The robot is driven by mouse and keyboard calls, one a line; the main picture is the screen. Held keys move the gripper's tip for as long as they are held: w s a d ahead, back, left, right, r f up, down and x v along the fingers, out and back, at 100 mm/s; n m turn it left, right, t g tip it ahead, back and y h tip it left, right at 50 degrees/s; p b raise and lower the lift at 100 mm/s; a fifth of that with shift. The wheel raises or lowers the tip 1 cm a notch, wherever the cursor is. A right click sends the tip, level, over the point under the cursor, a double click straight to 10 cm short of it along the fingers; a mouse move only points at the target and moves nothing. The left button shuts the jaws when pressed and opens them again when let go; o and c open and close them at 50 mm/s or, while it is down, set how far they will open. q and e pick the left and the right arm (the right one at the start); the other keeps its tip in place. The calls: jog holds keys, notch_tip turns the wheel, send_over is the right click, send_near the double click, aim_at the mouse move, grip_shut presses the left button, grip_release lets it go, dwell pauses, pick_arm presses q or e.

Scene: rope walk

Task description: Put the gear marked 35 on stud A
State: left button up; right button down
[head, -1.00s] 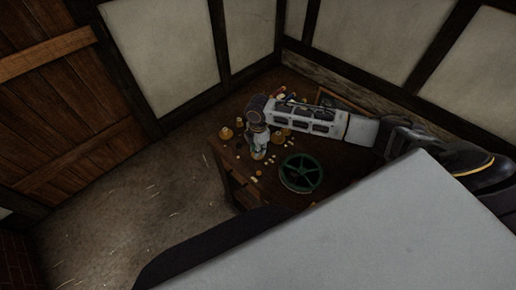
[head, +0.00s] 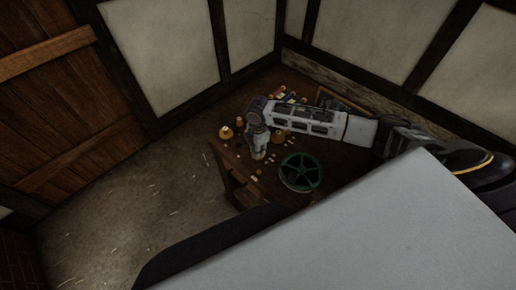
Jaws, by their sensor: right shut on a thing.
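My right gripper (head: 258,155) points down over the near left part of a dark wooden table (head: 232,170). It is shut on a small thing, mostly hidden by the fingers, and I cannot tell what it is. Small brass-coloured pieces lie around it: one (head: 226,132) to its left and one (head: 279,136) to its right, partly behind my arm. I cannot read a 35 on any piece, nor make out stud A or its letter. My left gripper is not in view.
A green spoked wheel (head: 301,172) lies on the table to the right of the gripper. Several small pale and coloured bits (head: 289,96) lie towards the back. Plaster walls (head: 248,40) close off the far side; the floor (head: 130,210) to the left is open.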

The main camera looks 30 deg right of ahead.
dwell(0.3)
jog(key=c, duration=1.3)
grip_release()
jog(key=shift+o, duration=0.2)
jog(key=shift+r+p, duration=1.5)
jog(key=shift+p, duration=0.15)
jog(key=shift+r+p, duration=0.7)
jog(key=shift+r, duration=1.75)
jog(key=shift+s, duration=0.1)
